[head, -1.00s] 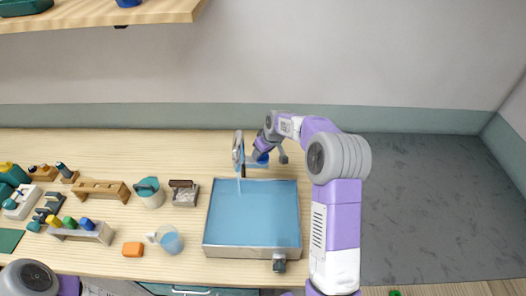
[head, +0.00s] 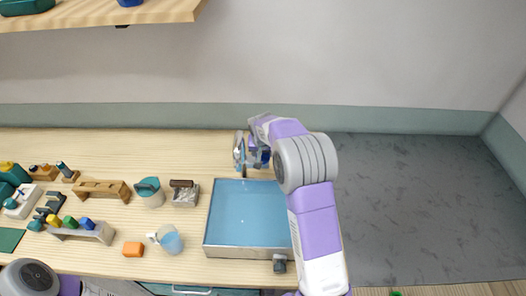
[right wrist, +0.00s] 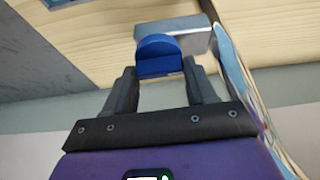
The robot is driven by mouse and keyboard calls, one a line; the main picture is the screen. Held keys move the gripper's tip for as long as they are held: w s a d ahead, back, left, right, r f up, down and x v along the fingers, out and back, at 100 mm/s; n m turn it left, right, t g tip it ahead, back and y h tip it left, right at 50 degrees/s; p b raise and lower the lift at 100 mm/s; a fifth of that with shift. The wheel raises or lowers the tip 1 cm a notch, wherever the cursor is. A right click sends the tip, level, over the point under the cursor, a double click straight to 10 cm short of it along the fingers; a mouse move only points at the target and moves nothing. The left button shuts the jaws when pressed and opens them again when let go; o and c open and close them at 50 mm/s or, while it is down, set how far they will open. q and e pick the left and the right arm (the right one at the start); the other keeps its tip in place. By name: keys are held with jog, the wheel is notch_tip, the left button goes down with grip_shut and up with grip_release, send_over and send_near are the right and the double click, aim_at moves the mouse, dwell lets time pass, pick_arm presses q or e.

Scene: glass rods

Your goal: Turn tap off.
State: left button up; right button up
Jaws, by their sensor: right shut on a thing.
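The tap (head: 239,148) stands at the back edge of the basin (head: 207,240), which holds blue water. Its blue handle (right wrist: 158,52) sits between the fingertips of my right gripper (right wrist: 159,72) in the right wrist view, with the grey metal tap body (right wrist: 200,42) behind it. In the head view my right gripper (head: 257,157) is at the tap's right side, shut on the handle and partly hidden by my arm. I cannot clearly make out a water stream below the spout. My left gripper is out of view; only a part of my left arm shows at bottom left.
Wooden racks (head: 102,190) stand further left. A shelf (head: 100,15) hangs at upper left.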

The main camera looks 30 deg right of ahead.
jog(key=shift+m, duration=0.3)
jog(key=o, duration=1)
jog(key=shift+o, duration=0.2)
jog(key=shift+r, duration=0.1)
jog(key=v, duration=0.7)
jog(key=shift+r, duration=0.2)
jog(key=shift+s+a, duration=0.1)
jog(key=shift+a, duration=0.05)
